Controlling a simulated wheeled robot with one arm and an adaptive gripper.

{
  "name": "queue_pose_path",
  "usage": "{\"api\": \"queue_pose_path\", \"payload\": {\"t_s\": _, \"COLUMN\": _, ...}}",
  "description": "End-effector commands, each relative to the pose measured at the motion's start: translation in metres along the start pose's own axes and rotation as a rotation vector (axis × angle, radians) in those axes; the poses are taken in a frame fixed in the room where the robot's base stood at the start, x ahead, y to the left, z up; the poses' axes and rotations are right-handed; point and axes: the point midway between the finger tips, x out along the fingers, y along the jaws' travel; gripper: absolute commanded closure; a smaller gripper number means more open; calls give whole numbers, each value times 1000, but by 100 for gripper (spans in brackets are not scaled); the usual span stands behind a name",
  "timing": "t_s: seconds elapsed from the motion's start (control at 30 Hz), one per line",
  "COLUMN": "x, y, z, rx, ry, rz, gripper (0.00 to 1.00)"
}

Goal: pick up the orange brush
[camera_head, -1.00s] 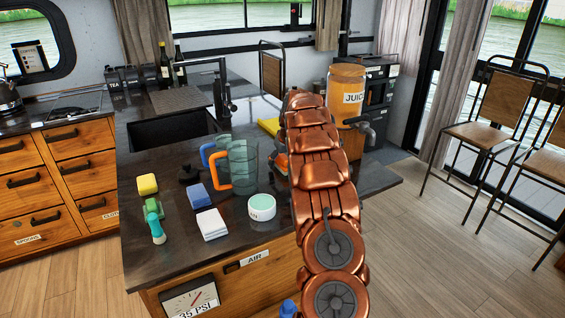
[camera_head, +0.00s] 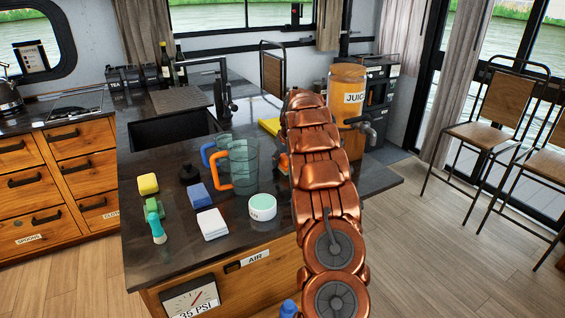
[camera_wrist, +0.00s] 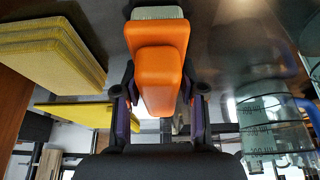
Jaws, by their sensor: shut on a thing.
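The orange brush (camera_wrist: 160,75) fills the middle of the wrist view, with pale grey bristles at its far end. My gripper (camera_wrist: 158,88) is shut on it, a purple-and-dark finger on each side of the orange body. Whether the bristles touch the dark counter is hard to tell. In the head view only a small orange patch of the brush (camera_head: 284,162) shows beside my copper arm. My arm hides the gripper there.
Clear pitchers (camera_head: 238,166) with orange and blue handles stand left of my arm. A white round tub (camera_head: 262,208), sponges (camera_head: 199,196) and a teal-green brush (camera_head: 157,230) lie nearer the front. A juice dispenser (camera_head: 347,95) and yellow cloths (camera_head: 270,126) are behind.

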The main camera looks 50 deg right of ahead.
Motion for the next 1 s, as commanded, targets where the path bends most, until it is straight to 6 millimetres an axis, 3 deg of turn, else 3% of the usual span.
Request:
{"api": "queue_pose_path", "payload": {"t_s": 0.17, "x": -11, "y": -1, "z": -6, "rx": -3, "ry": 2, "rz": 0, "gripper": 95}}
{"api": "queue_pose_path", "payload": {"t_s": 0.6, "x": -67, "y": 0, "z": -29, "rx": -1, "ry": 4, "rz": 1, "gripper": 95}}
{"api": "queue_pose_path", "payload": {"t_s": 1.0, "x": -89, "y": 0, "z": -38, "rx": -1, "ry": 4, "rz": 1, "gripper": 95}}
